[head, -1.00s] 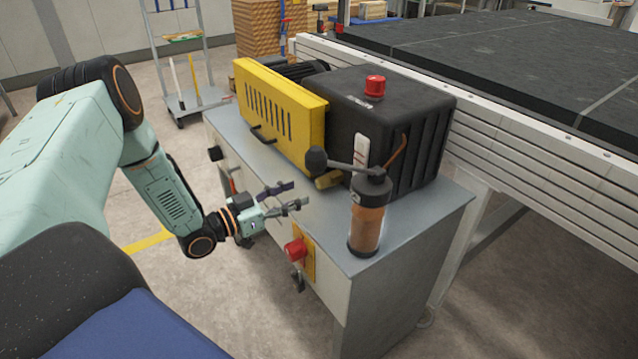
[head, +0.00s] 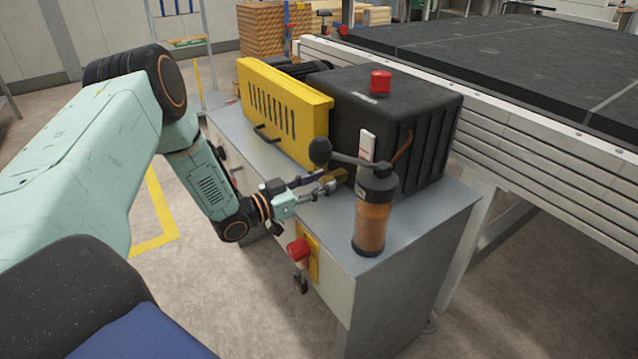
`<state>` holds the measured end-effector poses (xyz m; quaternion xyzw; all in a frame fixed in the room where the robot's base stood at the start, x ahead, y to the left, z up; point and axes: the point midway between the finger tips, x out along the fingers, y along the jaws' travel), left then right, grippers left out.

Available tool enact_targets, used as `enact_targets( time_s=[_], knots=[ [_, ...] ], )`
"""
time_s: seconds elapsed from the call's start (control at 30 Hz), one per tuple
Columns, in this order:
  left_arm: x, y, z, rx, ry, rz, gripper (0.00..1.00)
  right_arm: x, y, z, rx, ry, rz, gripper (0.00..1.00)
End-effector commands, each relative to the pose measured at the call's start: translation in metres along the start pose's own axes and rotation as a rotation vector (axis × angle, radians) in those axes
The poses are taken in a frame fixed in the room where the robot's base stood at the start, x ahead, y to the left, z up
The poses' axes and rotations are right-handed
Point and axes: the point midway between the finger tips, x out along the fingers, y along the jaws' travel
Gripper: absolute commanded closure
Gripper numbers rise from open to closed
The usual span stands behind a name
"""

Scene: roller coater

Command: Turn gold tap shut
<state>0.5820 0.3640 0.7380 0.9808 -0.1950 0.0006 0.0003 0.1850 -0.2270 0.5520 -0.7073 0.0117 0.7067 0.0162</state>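The gold tap (head: 341,175) is a small brassy piece low at the front of the black machine, just behind the long black lever. My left gripper (head: 328,181) reaches over the cabinet top from the left. Its two fingers are apart, with their tips right at the tap. The fingers partly cover the tap, and I cannot tell whether they touch it. My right gripper is not in view.
A black lever with a ball knob (head: 320,150) sits above the tap, on an amber-and-black cylinder (head: 372,222). A yellow vented guard (head: 275,105) stands behind. A red knob (head: 298,250) is on the cabinet (head: 405,285) front. Bare cabinet top lies between.

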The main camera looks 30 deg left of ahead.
Motion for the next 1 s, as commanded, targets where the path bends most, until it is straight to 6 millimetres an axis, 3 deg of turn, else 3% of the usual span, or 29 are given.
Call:
enact_targets(
  time_s=[0.4, 0.73, 1.0],
  knots=[
    [0.0, 0.0, 0.0, 0.0, -0.001, 0.0, 1.0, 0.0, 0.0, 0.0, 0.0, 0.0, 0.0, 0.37],
    [0.0, 0.0, 0.0, 0.032, -0.002, 0.001, 1.0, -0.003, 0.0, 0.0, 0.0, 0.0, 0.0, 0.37],
    [-0.001, 0.001, -0.001, 0.191, -0.003, 0.002, 1.0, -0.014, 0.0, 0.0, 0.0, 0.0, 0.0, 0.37]
  ],
)
